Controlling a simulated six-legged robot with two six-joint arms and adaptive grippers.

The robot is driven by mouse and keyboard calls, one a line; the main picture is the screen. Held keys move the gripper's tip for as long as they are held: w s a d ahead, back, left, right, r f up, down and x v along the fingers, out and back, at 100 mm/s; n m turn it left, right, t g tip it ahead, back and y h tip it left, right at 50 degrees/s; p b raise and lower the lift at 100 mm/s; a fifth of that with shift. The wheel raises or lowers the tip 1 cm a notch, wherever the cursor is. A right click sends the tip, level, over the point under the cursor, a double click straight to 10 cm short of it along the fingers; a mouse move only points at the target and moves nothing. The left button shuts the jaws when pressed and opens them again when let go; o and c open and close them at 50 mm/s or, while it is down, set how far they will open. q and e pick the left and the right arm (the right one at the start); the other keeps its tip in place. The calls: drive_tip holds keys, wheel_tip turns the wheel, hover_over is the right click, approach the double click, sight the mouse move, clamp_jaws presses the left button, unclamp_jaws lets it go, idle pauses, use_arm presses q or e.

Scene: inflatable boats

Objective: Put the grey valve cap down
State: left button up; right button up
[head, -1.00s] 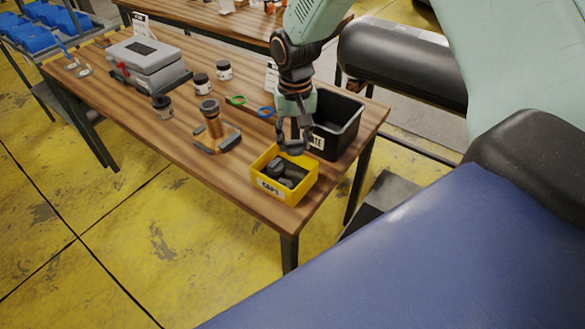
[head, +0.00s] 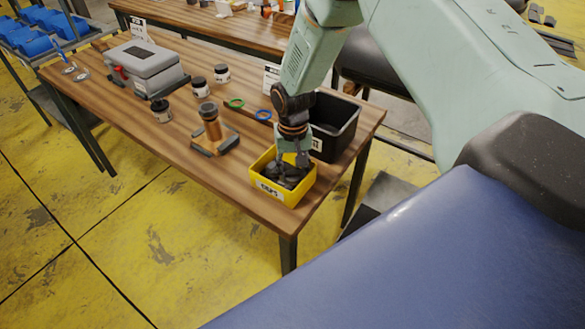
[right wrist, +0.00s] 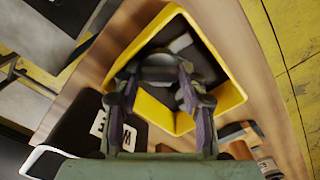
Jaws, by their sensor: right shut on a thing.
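My right gripper (head: 291,168) reaches down into the yellow bin (head: 301,191), which has a CAPS label and stands at the table's near right corner. In the right wrist view my right gripper (right wrist: 158,82) is shut on the grey valve cap (right wrist: 160,66), a dark rounded piece between its fingertips. The cap is over the inside of the yellow bin (right wrist: 232,93). Other dark caps lie in the bin, partly hidden by the gripper. I cannot tell whether the held cap touches them. My left gripper is in neither view.
A black bin (head: 345,128) stands right behind the yellow one.

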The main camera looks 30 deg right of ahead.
drive_tip(key=shift+w+d+f, duration=0.1)
drive_tip(key=shift+w+d, duration=0.05)
drive_tip(key=shift+d, duration=0.1)
drive_tip(key=shift+w+a+f, duration=0.1)
drive_tip(key=shift+a+f, duration=0.2)
drive_tip(key=shift+a, duration=0.05)
drive_tip(key=o, duration=0.3)
drive_tip(key=shift+o, duration=0.8)
drive_tip(key=shift+d, duration=0.2)
drive_tip(key=shift+f, duration=0.1)
drive_tip(key=shift+a, duration=0.1)
